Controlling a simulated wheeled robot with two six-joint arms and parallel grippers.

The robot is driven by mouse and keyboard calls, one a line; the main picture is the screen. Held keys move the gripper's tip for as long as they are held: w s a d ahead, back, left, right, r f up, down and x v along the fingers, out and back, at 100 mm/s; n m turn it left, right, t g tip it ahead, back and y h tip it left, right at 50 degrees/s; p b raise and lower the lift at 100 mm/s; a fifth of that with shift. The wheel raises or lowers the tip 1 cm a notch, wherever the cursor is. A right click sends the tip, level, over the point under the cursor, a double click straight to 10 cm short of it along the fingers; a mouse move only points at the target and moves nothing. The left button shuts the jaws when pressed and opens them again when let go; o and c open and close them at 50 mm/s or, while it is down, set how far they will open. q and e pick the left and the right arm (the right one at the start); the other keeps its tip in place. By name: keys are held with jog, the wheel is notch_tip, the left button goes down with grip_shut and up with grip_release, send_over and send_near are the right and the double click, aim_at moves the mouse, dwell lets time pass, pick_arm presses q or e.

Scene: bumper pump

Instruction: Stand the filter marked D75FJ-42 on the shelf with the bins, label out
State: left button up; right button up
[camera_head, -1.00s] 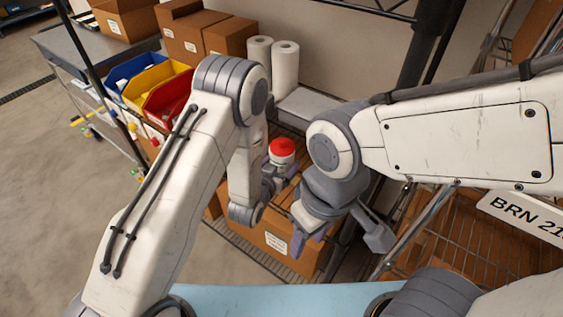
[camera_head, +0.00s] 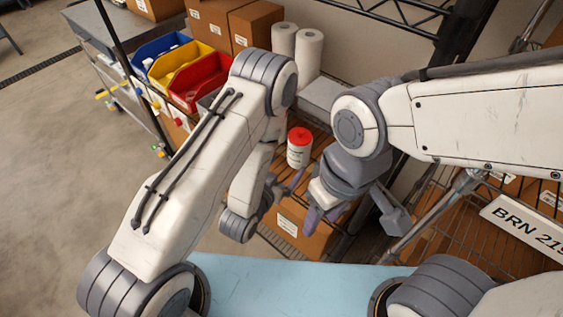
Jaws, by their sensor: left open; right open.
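A white filter with a red top (camera_head: 299,147) stands upright on the shelf with the bins, to the right of the red bin. Some dark print shows on its white side, too small to read. My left gripper (camera_head: 284,187) is open, just below and in front of the filter in the picture, and seems apart from it. Its fingers are partly hidden by my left arm. My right gripper (camera_head: 323,216) is open and empty, lower and to the right, pointing down.
Blue (camera_head: 160,50), yellow (camera_head: 184,66) and red (camera_head: 202,80) bins stand on the shelf, left of the filter. Brown boxes (camera_head: 255,25) and two white rolls (camera_head: 308,52) are behind. A wire rack with a BRN sign (camera_head: 525,225) is at right.

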pick_arm(q)
jog(key=s+d+r+m+g+y+p, duration=0.1)
jog(key=s+d+r+g+y, duration=0.15)
jog(key=d+r+g, duration=0.4)
jog(key=s+a+r+m+g+y, duration=0.1)
jog(key=s+a+r+g, duration=0.2)
jog(key=s+r, duration=0.4)
jog(key=s+a+r+g+y, duration=0.1)
jog(key=s+a+r+g, duration=0.3)
jog(key=s, duration=0.9)
notch_tip(320, 180, up, 3)
jog(key=shift+a+f+m, duration=0.15)
jog(key=shift+a+m, duration=0.25)
jog(key=shift+a, duration=0.25)
jog(key=shift+s, duration=0.1)
